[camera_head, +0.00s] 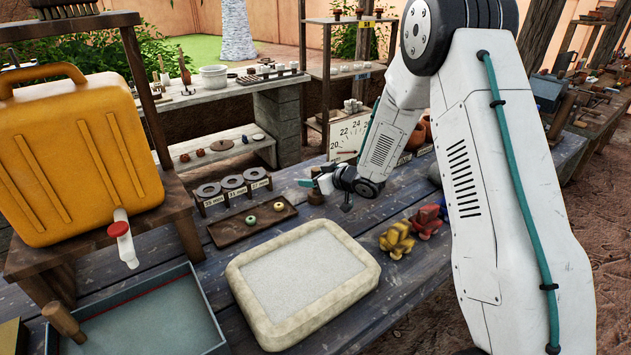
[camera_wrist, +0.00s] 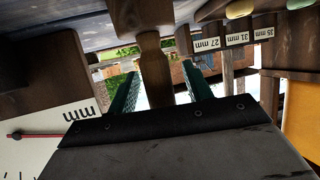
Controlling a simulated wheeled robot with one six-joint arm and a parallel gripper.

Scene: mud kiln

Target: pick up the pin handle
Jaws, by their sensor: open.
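The pin handle looks to be the brown turned-wood piece (camera_wrist: 150,48) in the wrist view, with a wide end at the top of the picture and a narrower stem. My gripper (camera_wrist: 160,72) is open, with one green finger on each side of the stem and gaps visible on both sides. The stem's lower part is hidden behind the gripper body. In the head view my gripper (camera_head: 316,182) is small and low over the bench, at a small brown wooden piece (camera_head: 316,198). Contact cannot be made out there.
A ring gauge stand (camera_head: 232,187) and a brown tray (camera_head: 251,222) with two small rings lie left of my gripper. A dial board (camera_head: 348,135) stands close behind.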

